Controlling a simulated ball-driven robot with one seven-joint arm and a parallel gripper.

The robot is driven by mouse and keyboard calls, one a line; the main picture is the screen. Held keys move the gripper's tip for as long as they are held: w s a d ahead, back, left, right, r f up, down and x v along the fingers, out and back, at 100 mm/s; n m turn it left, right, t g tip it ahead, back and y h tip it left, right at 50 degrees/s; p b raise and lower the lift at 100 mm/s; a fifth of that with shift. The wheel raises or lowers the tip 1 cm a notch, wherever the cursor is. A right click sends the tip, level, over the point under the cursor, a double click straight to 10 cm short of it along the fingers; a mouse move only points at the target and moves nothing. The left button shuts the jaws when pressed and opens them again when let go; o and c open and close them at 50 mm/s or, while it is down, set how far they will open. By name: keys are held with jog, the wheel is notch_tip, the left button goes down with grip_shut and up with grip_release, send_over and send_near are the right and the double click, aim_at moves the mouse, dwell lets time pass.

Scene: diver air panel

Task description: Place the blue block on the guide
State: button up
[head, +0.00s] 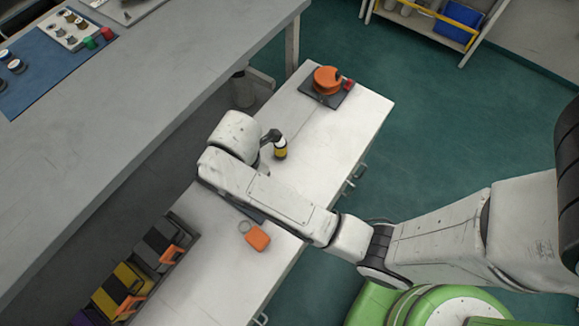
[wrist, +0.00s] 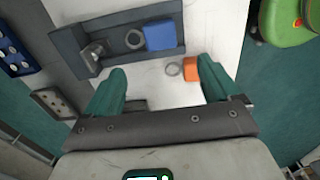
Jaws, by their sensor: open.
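In the wrist view a blue block (wrist: 159,35) sits at the right end of a dark grey fixture (wrist: 70,42) on the white bench. I cannot tell for certain which part of this fixture is the guide. A metal clamp-like piece (wrist: 95,54) and a grey ring (wrist: 134,39) are also on it. My gripper (wrist: 162,82) has its two teal fingers wide apart with nothing between them. The block lies beyond the fingertips, not touching them. In the head view my arm hides the gripper, the block and most of the fixture.
An orange tag (head: 257,238) with a ring lies on the white bench (head: 205,270); it shows near the right finger in the wrist view (wrist: 191,70). A yellow-black bottle (head: 280,152) and an orange reel (head: 326,80) stand farther back.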

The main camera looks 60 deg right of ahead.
jog(key=s+d+r+m, duration=0.1)
jog(key=s+d+m, duration=0.3)
jog(key=s+m, duration=0.4)
jog(key=s+d+m+t, duration=0.1)
jog(key=s+d+m, duration=0.2)
jog(key=s+m, duration=0.5)
jog(key=shift+s+d+r+m, duration=0.25)
jog(key=shift+d+r+m, duration=0.15)
jog(key=shift+m, duration=0.8)
